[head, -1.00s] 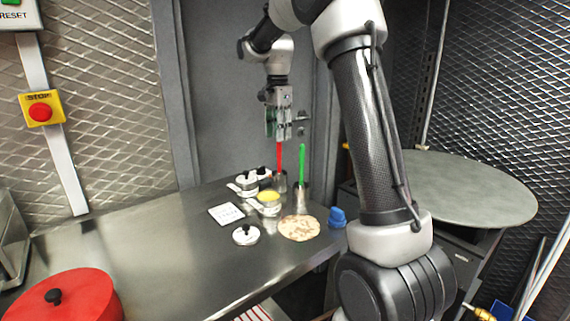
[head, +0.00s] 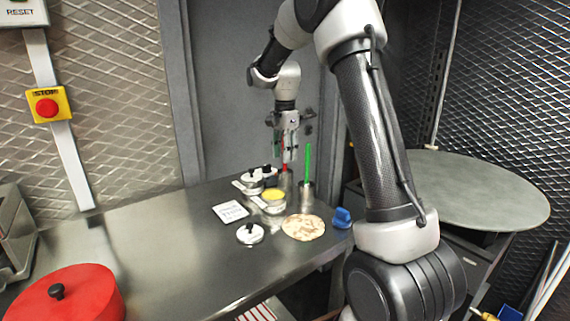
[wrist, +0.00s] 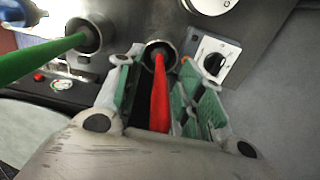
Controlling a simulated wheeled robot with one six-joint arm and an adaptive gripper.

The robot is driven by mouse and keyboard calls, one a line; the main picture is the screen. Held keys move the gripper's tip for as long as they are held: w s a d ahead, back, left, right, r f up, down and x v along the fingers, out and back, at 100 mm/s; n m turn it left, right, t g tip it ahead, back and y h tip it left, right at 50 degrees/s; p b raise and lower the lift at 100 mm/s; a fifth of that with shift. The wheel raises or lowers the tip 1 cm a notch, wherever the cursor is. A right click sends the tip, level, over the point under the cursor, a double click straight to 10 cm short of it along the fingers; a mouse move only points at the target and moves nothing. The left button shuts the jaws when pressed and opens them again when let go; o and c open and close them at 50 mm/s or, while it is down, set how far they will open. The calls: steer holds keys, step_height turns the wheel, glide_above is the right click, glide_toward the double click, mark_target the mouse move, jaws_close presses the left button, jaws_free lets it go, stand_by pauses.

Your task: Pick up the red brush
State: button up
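The red brush (head: 284,161) stands upright in a steel cup (head: 284,183) at the back of the counter, largely hidden by my fingers. My gripper (head: 288,155) points down over it. In the wrist view, the red brush (wrist: 160,97) runs between the two fingers, closer to the right one, with a dark gap on its left. My gripper (wrist: 158,92) looks open around the handle. The brush's lower end goes into the round cup (wrist: 152,44).
A green brush (head: 308,162) stands in another cup (head: 307,196) close on the right. Lidded pots (head: 251,178), a yellow-topped container (head: 273,195), a flatbread (head: 303,228) and a blue object (head: 341,217) are nearby. The counter's left part (head: 150,225) is mostly clear.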

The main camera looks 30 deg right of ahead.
jaws_close()
steer(key=shift+r, duration=0.15)
